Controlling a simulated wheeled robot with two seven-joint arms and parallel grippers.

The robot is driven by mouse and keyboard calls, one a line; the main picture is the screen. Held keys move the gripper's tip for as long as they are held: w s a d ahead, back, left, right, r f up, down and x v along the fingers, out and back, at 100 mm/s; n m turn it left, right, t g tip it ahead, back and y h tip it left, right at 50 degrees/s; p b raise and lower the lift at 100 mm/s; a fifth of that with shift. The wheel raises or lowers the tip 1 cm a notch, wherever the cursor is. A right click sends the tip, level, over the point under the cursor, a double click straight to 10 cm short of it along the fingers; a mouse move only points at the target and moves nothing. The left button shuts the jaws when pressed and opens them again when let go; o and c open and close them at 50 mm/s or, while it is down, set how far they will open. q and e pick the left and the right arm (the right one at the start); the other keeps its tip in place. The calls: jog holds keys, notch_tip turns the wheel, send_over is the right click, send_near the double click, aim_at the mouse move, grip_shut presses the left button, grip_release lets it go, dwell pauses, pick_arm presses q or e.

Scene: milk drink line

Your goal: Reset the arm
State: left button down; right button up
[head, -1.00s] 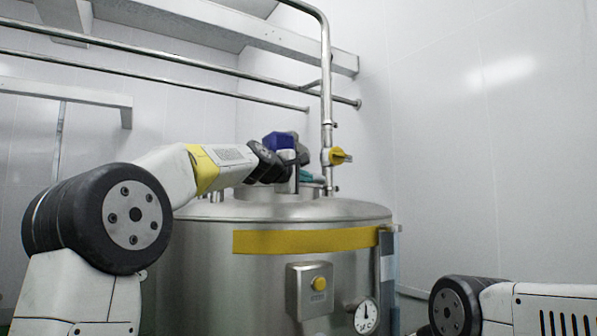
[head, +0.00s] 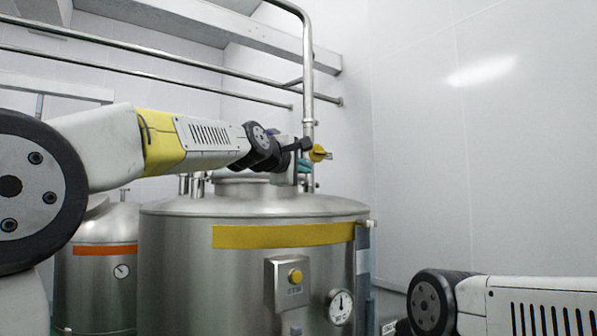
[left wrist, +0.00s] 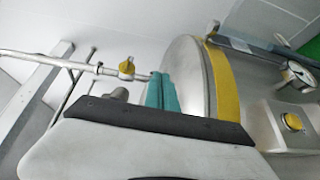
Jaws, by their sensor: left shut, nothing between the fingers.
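My left arm reaches in from the left in the head view, across the top of a large steel tank (head: 185,245). My left gripper (head: 305,166) has teal fingers that show small, in front of the vertical pipe and close to a yellow valve handle (head: 319,153). In the left wrist view the teal fingers (left wrist: 162,88) lie side by side, shut, with nothing seen between them. Whether they touch the tank lid cannot be told. My right arm shows only as links at the lower right, and its gripper is out of view.
A vertical steel pipe (head: 308,85) rises behind the tank. The tank front carries a yellow band (head: 280,236), a button box (head: 287,284) and a gauge (head: 340,306). A smaller tank with an orange band (head: 105,250) stands at the left. Open room lies before the right wall.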

pick_arm(q)
jog(key=shift+s, duration=0.25)
jog(key=s+a+f+m+g+y, duration=0.2)
jog(key=s+a+f+m+g, duration=0.1)
jog(key=s+a+f, duration=0.4)
jog(key=s+a+f+m+g+y, duration=0.2)
jog(key=s+a+f+m, duration=0.3)
jog(key=s+f, duration=0.8)
jog(key=s+a+f+m+g+y, duration=0.3)
jog(key=s+a+f, duration=0.7)
jog(key=f, duration=0.9)
jog(key=shift+s+a+f+m+g, duration=0.2)
jog(key=shift+f+m+g, duration=0.1)
jog(key=shift+m, duration=0.3)
